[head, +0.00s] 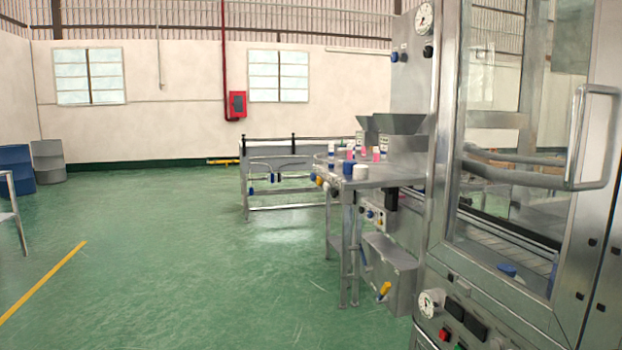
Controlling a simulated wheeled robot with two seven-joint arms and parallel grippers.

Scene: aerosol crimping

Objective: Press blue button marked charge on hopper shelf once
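A metal shelf (405,176) juts out from the machine at the centre right, with a grey hopper (400,124) above it. A small control panel (375,216) under the shelf carries a few tiny coloured controls, one of them bluish. Another small blue control (395,57) sits high on the machine beside a gauge. No "charge" marking is readable at this distance, so I cannot tell which control is the charge button. Neither of my grippers is in view.
A large glazed machine cabinet (510,130) with a bar handle (590,135) fills the right side. Small bottles and a blue cap (348,167) stand on the shelf. A metal table (285,160) is behind. Green floor (180,260) is clear at centre left.

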